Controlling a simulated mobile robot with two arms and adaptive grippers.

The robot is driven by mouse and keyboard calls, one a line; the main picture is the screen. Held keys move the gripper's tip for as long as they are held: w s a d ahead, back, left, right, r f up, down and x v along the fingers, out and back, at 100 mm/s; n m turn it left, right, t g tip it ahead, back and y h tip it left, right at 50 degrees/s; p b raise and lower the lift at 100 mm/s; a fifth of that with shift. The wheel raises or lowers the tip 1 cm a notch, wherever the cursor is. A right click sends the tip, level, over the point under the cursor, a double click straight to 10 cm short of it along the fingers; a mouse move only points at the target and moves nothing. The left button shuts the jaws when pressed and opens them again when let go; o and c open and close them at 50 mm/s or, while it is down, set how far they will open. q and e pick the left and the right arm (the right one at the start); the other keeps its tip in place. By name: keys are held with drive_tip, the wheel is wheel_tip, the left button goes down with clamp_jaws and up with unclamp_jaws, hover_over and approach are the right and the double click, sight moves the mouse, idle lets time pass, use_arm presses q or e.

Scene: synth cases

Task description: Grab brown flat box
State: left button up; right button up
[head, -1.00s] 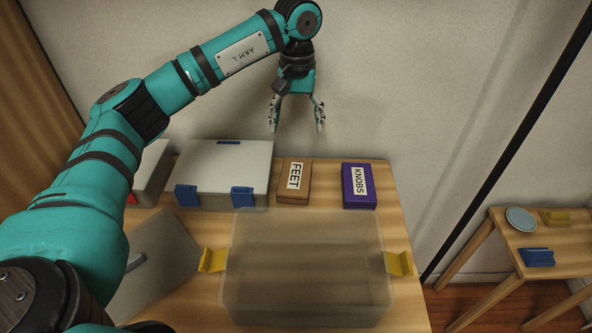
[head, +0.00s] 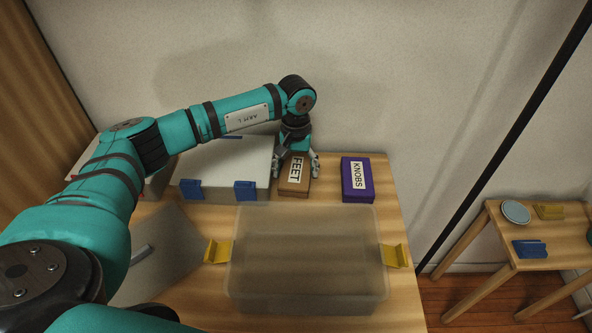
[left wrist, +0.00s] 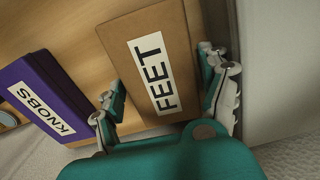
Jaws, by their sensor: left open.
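The brown flat box (head: 293,186), labelled FEET, lies on the table between the white case and the purple box. In the left wrist view the brown box (left wrist: 177,28) fills the space between my open fingers. My left gripper (head: 297,168) is lowered over the far end of this box, one finger on each side of it. In the left wrist view my left gripper (left wrist: 165,95) has its right finger close to the box side and a gap at its left finger. Whether either finger touches the box is not clear. My right gripper is not in view.
A purple box (head: 357,192), labelled KNOBS, lies to the right. A white case (head: 222,165) with blue latches stands close on the left. A translucent bin (head: 305,300) with yellow clips is in front. A side table (head: 550,260) stands at the right.

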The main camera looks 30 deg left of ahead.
use_arm(q)
drive_tip(key=shift+f, duration=0.4)
drive_tip(key=shift+c, duration=0.4)
drive_tip(key=c, duration=0.8)
